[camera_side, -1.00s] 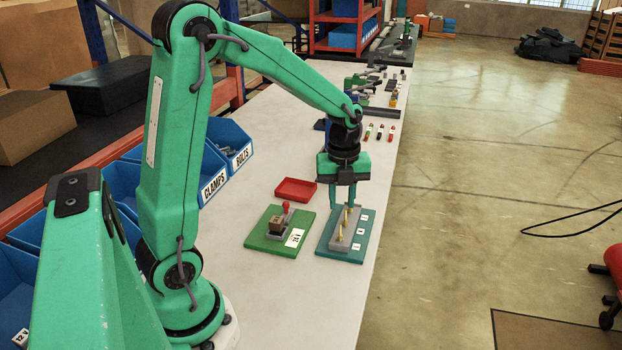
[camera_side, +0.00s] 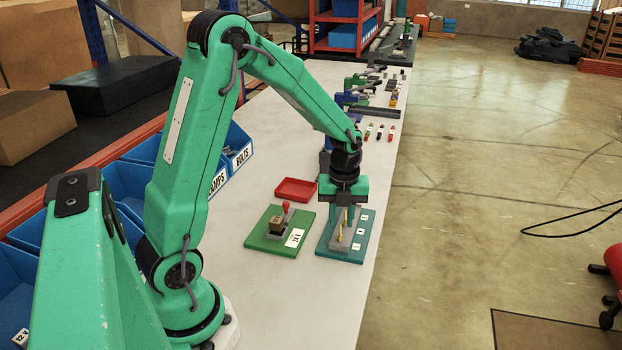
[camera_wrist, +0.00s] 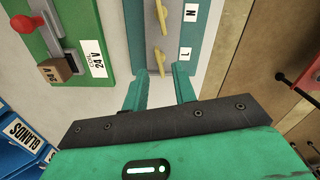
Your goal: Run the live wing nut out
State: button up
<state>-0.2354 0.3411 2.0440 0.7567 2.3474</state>
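A teal board (camera_side: 342,257) carries a grey terminal block (camera_side: 333,243) with yellow wing nuts standing on it. In the wrist view, the wing nut beside the L label (camera_wrist: 160,62) is nearest to me, and another wing nut (camera_wrist: 162,15) stands by the N label. My gripper (camera_wrist: 160,85) is open, one finger to each side of the L nut's line, with the nut showing in the gap just ahead of the fingertips. I cannot tell if a finger touches it. In the side view my gripper (camera_side: 344,216) is low over the block and partly hides it.
A green board (camera_side: 280,232) with a red-knobbed lever (camera_side: 286,208) and a 24 V label lies to the left. An empty red tray (camera_side: 296,190) sits behind it. Blue bins line the bench's left side. The bench's right edge runs close beside the teal board.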

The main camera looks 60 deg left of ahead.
aim_at(340, 234)
jog(key=shift+f, duration=1.45)
grip_shut()
